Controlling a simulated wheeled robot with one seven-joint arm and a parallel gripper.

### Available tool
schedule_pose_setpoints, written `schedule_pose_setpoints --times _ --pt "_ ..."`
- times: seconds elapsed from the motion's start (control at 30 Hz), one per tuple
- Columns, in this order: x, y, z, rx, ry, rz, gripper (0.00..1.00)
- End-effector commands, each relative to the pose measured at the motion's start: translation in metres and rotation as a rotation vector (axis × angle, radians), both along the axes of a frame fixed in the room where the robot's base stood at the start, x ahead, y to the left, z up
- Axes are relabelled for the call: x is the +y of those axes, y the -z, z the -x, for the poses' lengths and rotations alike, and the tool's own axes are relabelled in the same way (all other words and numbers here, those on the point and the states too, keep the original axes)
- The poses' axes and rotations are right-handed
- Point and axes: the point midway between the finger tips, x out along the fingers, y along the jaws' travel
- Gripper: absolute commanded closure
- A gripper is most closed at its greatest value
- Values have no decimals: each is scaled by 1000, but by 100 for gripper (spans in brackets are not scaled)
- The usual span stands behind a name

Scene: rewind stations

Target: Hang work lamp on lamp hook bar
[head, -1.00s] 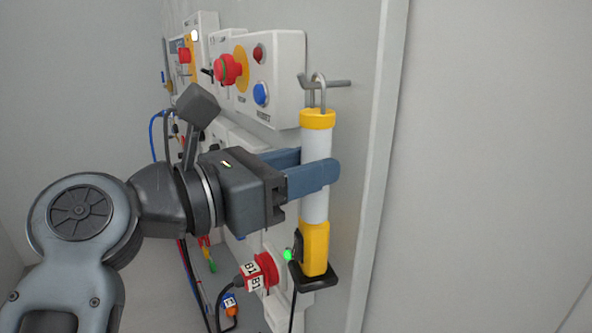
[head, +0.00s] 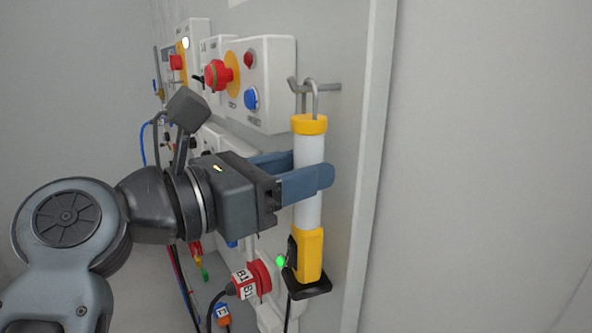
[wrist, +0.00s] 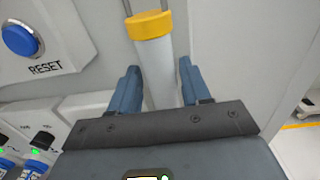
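The work lamp (head: 308,195) is a white tube with a yellow collar, a yellow lower body and a dark base. It stands upright in the head view. Its metal hook loop (head: 316,98) passes over the grey lamp hook bar (head: 329,87); I cannot tell whether the loop rests on it. My gripper (head: 298,172) has its blue fingers on both sides of the tube below the collar and appears shut on it. In the wrist view, the tube (wrist: 160,82) lies between the two fingers, and the loop runs out of the top edge.
Left of the lamp is a white control box (head: 270,105) with red and blue buttons. A red B1 plug (head: 259,277) with a cable sits below, close to the lamp's base. The wall to the right is bare.

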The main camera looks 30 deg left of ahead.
Motion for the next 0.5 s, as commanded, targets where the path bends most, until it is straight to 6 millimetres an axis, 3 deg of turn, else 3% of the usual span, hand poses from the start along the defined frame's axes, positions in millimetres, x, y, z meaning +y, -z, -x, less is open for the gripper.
schedule_pose_setpoints --times 0.2,0.5 --pt "0 0 0 1 0 0 31" --pt "1 2 2 2 0 0 30"
